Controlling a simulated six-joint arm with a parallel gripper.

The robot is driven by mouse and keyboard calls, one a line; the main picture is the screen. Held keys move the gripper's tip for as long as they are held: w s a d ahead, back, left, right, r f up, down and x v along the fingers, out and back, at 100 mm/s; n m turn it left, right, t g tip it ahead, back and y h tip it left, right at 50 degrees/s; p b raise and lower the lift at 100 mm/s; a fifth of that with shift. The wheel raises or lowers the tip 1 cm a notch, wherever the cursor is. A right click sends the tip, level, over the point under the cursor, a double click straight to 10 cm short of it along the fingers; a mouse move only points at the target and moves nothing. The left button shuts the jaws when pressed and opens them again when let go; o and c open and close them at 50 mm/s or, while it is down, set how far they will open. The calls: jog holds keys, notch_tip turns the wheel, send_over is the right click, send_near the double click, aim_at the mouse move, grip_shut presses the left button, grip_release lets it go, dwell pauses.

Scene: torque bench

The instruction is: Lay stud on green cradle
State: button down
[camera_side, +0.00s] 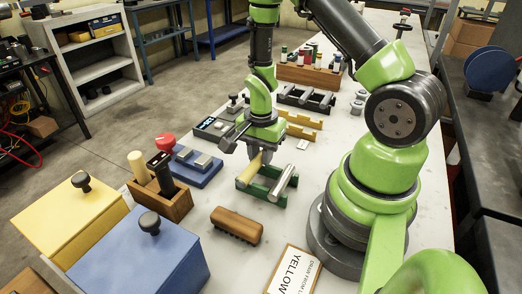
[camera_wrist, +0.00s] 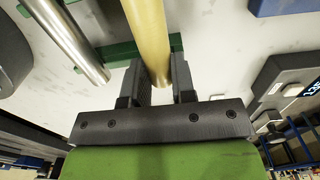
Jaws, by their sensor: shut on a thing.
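The green cradle (camera_side: 268,196) stands on the bench below my gripper. A brass-coloured stud (camera_side: 250,170) is at its left end, and a silver stud (camera_side: 283,183) lies across its right part. My gripper (camera_side: 262,155) points down and is shut on the brass stud near its far end. In the wrist view the brass stud (camera_wrist: 149,35) runs between the two fingers (camera_wrist: 158,82) and passes over the green cradle bar (camera_wrist: 120,53). The silver stud (camera_wrist: 68,42) is beside it, apart. Whether the brass stud touches the cradle I cannot tell.
A brown brush-like block (camera_side: 237,226) and a YELLOW sign (camera_side: 293,272) lie in front. A wooden holder (camera_side: 160,197) and a blue fixture (camera_side: 196,166) stand left. A yellow rack (camera_side: 301,125) and a dark rack (camera_side: 305,99) are behind. Bench right of the cradle is narrow.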

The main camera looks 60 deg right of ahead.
jog(key=c, duration=0.9)
grip_release()
jog(key=shift+o, duration=0.2)
jog(key=s+a+r+n+t, duration=0.1)
jog(key=a+r+n+t, duration=0.15)
jog(key=r, duration=0.85)
jog(key=s+a+r+n+t, duration=0.1)
jog(key=a+r+n, duration=0.25)
jog(key=r, duration=0.75)
jog(key=s+a+r+n+t+y, duration=0.2)
jog(key=s+a+r+n+t, duration=0.1)
jog(key=s+r+n, duration=0.3)
jog(key=shift+s+a+n+t, duration=0.35)
jog(key=shift+s+a+n, duration=0.35)
jog(key=shift+n, duration=0.3)
